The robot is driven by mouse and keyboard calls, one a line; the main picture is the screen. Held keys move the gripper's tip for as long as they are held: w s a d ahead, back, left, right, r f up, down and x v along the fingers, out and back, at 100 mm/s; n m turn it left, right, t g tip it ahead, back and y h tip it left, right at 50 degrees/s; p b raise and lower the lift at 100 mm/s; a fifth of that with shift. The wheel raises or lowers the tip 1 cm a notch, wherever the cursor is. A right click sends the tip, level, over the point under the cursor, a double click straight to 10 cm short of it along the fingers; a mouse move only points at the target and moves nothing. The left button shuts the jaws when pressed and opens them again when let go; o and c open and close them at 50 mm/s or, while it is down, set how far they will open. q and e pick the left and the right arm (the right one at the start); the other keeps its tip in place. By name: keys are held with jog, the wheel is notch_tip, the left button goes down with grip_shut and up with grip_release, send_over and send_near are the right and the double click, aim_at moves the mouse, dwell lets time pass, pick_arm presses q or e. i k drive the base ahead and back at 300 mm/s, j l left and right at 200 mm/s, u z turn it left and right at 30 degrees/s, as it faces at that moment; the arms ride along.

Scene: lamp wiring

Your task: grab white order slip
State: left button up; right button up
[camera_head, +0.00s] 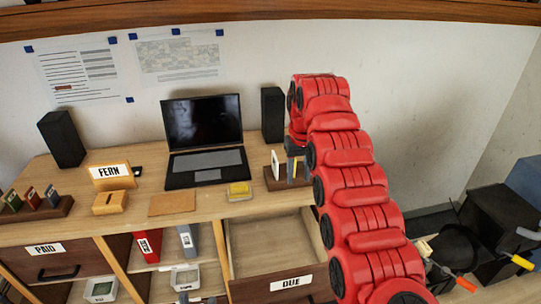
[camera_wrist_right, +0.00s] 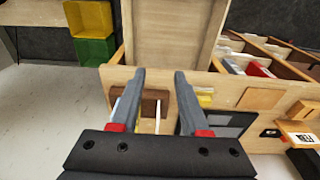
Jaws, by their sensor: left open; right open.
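The white order slip (camera_head: 275,164) stands upright in a small dark wooden holder (camera_head: 273,184) on the desk, right of the laptop. A narrow yellow edge beside my gripper shows in the holder too. My right gripper (camera_head: 294,158) is open and points down at the holder, close to the slip. In the right wrist view the slip (camera_wrist_right: 157,118) shows as a thin white edge between the two open fingertips (camera_wrist_right: 155,75); whether a finger touches it cannot be told. Only a small part of my left gripper (camera_head: 186,299) shows at the bottom edge, low before the shelves.
A laptop (camera_head: 205,134), a black speaker (camera_head: 273,114) and a yellow pad (camera_head: 239,190) stand near the holder. An open, empty drawer (camera_head: 268,245) juts out below, above a DUE label (camera_head: 291,283). A FERN sign (camera_head: 112,172) stands at left.

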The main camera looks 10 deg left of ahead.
aim_at(275, 161)
jog(key=i+j, duration=0.2)
jog(key=i, duration=0.2)
jog(key=i+j, duration=0.15)
jog(key=i, duration=0.25)
